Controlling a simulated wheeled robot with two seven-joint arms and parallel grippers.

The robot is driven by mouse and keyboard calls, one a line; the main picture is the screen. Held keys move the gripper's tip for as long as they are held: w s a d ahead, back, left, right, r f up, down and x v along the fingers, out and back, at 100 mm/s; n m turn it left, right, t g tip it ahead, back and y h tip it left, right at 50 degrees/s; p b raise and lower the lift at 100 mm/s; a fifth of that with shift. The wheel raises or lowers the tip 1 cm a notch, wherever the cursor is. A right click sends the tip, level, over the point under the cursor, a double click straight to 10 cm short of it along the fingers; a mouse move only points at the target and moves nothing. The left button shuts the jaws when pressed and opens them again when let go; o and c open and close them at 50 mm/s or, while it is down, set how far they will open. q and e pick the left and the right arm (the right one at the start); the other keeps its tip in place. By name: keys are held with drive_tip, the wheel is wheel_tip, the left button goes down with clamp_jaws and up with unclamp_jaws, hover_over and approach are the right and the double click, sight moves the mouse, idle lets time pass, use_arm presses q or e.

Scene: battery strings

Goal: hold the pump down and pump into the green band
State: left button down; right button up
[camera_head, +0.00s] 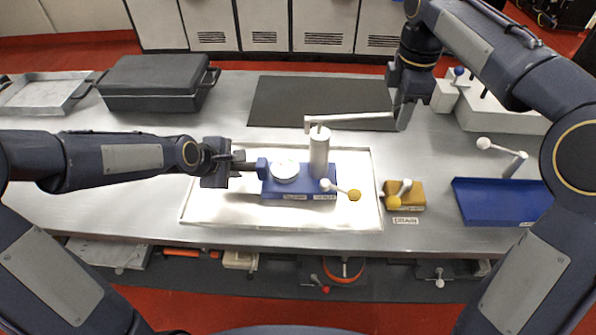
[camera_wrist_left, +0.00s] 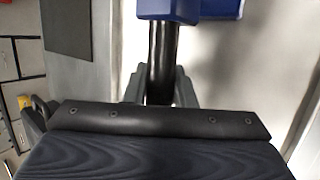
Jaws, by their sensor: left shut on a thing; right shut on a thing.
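The pump has a blue base (camera_head: 300,187) with a round white gauge (camera_head: 285,171) on top and an upright grey cylinder (camera_head: 319,152). It sits in a shallow light tray (camera_head: 230,212). The gauge's needle and any green band are too small to read. My left gripper (camera_head: 243,168) is shut on a dark bar at the pump's left end, which the left wrist view shows between the fingers (camera_wrist_left: 160,85). A grey pump lever (camera_head: 350,118) runs right from the cylinder's top, about level. My right gripper (camera_head: 402,108) is shut on the lever's outer end.
A yellow block labelled DRAIN (camera_head: 408,194) stands right of the tray. A blue tray (camera_head: 490,205) lies further right. A dark mat (camera_head: 290,100) and dark case (camera_head: 158,80) lie behind.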

drive_tip(key=shift+a+r, duration=0.15)
drive_tip(key=shift+r, duration=0.55)
drive_tip(key=shift+f, duration=2.3)
drive_tip(key=shift+a+f, duration=0.15)
drive_tip(key=shift+f, duration=0.9)
drive_tip(key=shift+a+f, duration=0.1)
drive_tip(key=shift+f, duration=0.9)
